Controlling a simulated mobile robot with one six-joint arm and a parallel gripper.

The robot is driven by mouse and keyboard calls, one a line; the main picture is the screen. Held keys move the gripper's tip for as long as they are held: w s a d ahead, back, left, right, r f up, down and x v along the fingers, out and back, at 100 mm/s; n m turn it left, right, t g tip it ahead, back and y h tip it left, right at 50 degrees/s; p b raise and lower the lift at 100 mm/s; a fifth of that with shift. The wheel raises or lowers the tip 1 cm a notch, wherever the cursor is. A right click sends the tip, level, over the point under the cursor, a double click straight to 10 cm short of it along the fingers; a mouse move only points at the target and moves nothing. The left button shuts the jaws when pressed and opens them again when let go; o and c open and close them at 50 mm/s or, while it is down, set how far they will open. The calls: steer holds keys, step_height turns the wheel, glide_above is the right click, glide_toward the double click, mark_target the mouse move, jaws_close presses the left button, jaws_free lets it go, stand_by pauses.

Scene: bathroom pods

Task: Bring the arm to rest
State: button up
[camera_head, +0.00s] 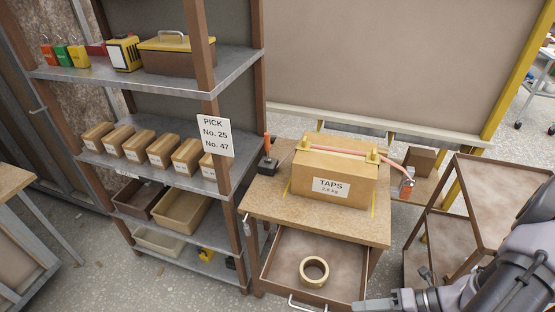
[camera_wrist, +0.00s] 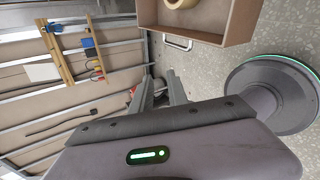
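My gripper (camera_head: 360,304) is at the bottom edge of the head view, just right of the open drawer's front. Its fingers reach toward the left and hold nothing that I can see. In the wrist view my gripper (camera_wrist: 159,78) shows two fingers standing apart with an empty gap between them. My arm comes in from the right edge of the head view, close to the brown shelf cart.
The pulled-out drawer (camera_head: 277,262) holds a tape roll (camera_head: 314,271); the drawer (camera_wrist: 228,36) is also close in the wrist view. A box marked TAPS (camera_head: 333,180) stands on the workbench (camera_head: 268,205). A brown cart (camera_head: 497,190) is at right, a stocked shelf rack (camera_head: 240,62) at left.

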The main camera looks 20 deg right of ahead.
steer(key=w+a+r+n+g+h, duration=0.2)
steer(key=w+a+r+n+h, duration=0.15)
steer(key=r+n, duration=0.5)
steer(key=w+a+r+n+g+h, duration=0.25)
steer(key=a+r+n, duration=0.25)
steer(key=r+n, duration=0.35)
steer(key=s+a+r+n+t+h+b, duration=0.1)
steer(key=s+a+r+n+t, duration=0.3)
steer(key=a+r+n, duration=0.8)
steer(key=n+t+h, duration=0.1)
steer(key=n, duration=0.5)
steer(key=shift+s+a+r+n+h, duration=0.15)
steer(key=shift+a+r+n+h, duration=0.05)
steer(key=shift+n+h, duration=0.1)
